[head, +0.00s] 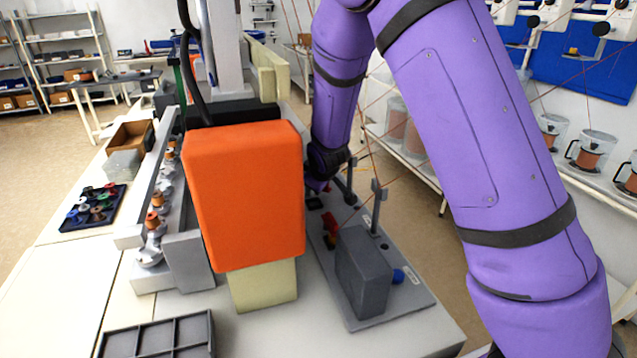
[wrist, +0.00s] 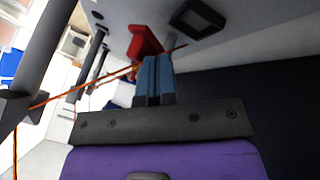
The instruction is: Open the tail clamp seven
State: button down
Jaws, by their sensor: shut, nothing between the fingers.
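No label reading tail clamp seven is legible. A red part (head: 330,224) stands on the grey fixture plate (head: 394,305), behind a dark grey block. In the wrist view a red piece (wrist: 143,40) lies just beyond the fingertips; I cannot tell whether they touch it. My gripper (wrist: 156,60) shows blue-grey fingers pressed together, with nothing between them. An orange thread (wrist: 62,96) runs across the wrist view and passes by the fingertips. In the head view my fingertips are hard to make out below the dark wrist, near the far end of the plate.
A dark grey block (head: 364,270) and upright grey posts (head: 377,208) stand on the plate. A large orange-topped block (head: 245,190) stands close on the left. A black square frame (wrist: 197,19) is near the fingers. A divided grey tray (head: 160,338) sits at the front left.

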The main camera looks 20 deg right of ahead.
jog(key=shift+w+d+n+y, duration=0.1)
jog(key=shift+d+n+y, duration=0.35)
jog(key=shift+n+y, duration=0.2)
dwell(0.4)
jog(key=shift+w+d, duration=0.1)
jog(key=shift+d, duration=0.05)
jog(key=shift+w+d, duration=0.45)
jog(key=shift+d, duration=0.2)
dwell(0.4)
jog(key=shift+s+a, duration=0.55)
jog(key=shift+a, duration=0.35)
jog(key=shift+a+m+h, duration=0.25)
jog(key=shift+m+h, duration=0.1)
jog(key=shift+h, duration=0.1)
jog(key=shift+s+a+m, duration=0.1)
jog(key=shift+m, duration=0.2)
jog(key=shift+a, duration=0.1)
